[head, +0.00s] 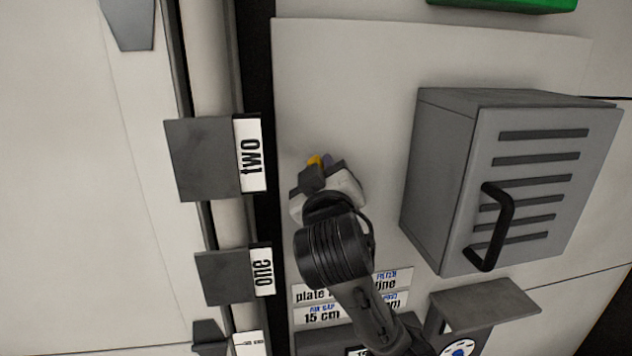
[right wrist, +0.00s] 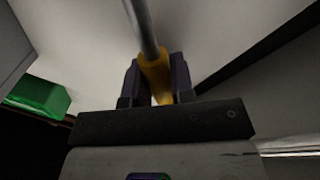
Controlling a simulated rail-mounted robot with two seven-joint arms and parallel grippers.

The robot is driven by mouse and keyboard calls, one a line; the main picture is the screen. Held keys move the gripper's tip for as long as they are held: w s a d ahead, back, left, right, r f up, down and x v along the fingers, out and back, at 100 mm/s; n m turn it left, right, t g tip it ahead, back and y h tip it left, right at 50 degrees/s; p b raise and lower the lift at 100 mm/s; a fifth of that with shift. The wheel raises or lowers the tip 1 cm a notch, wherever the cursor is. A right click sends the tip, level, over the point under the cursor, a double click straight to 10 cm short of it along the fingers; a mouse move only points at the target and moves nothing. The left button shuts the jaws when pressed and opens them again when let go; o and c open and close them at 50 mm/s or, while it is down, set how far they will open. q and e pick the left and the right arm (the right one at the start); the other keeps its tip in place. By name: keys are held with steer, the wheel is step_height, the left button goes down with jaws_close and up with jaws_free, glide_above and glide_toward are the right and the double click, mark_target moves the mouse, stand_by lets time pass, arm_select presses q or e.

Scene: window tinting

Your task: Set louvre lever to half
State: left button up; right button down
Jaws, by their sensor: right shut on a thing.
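A lever (right wrist: 143,24) with a grey rod and a yellow grip (right wrist: 155,72) shows in the right wrist view. My right gripper (right wrist: 156,84) is shut on the yellow grip, with one dark finger on each side of it. The rod runs out of the top of that view, so its far end is hidden. In the head view my right gripper (head: 322,174) is in front of the pale panel, and a small piece of yellow shows past it. My wrist hides the rest of the lever there, and no lever position marks are readable. My left gripper is not in view.
A grey slotted box (head: 440,180) with a black handle (head: 506,215) stands out from the panel (head: 350,75) at the right. Label plates (head: 310,294) are below my wrist. A green object (right wrist: 38,97) is nearby.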

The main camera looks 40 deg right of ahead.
steer(key=shift+s+d+r+m, duration=0.15)
steer(key=shift+d+r+m, duration=0.05)
steer(key=shift+m, duration=0.2)
steer(key=shift+r, duration=0.1)
steer(key=c, duration=1)
jaws_free()
steer(key=shift+o, duration=0.2)
steer(key=shift+s+a, duration=0.2)
steer(key=shift+s, duration=0.05)
steer(key=b+v, duration=0.4)
steer(key=v, duration=0.9)
